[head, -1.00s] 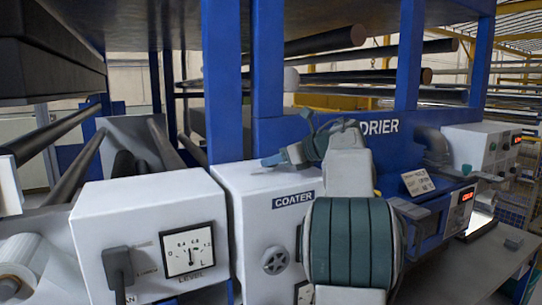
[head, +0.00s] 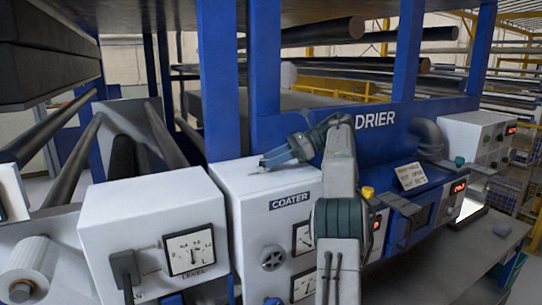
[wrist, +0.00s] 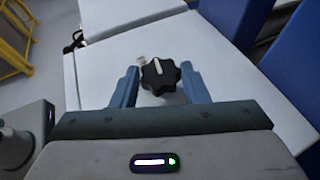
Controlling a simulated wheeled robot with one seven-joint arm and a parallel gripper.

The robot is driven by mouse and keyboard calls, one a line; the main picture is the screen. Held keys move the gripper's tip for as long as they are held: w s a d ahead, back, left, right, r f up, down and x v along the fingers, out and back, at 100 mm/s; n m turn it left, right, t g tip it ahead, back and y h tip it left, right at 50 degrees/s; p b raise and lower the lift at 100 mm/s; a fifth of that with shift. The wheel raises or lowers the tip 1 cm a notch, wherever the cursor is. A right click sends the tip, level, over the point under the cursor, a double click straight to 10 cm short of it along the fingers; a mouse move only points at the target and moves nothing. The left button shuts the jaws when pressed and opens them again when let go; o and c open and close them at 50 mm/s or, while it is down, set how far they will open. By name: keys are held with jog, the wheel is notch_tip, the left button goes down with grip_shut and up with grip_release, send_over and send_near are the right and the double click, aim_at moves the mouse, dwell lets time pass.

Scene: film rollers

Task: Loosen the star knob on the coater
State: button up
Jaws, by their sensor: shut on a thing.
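The black star knob (wrist: 160,75) with a pale pointer mark sits on the white top of the coater (wrist: 205,50) in the wrist view. My gripper (wrist: 160,84) has one blue finger on each side of the knob and is shut on it. In the head view my gripper (head: 262,163) reaches down to the top of the white coater cabinet (head: 230,180), which carries a COATER label. The knob is too small and covered to make out there.
A white box with a LEVEL gauge (head: 190,250) stands left of the coater. Blue posts (head: 222,80) rise behind it. The blue drier (head: 375,122) lies to the right, with a small sign (head: 413,176). A grey bench (head: 480,255) is mostly clear.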

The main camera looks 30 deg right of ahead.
jog(key=shift+w+f+n+g, duration=0.1)
jog(key=shift+n+g, duration=0.3)
jog(key=shift+g, duration=0.2)
jog(key=o, duration=1)
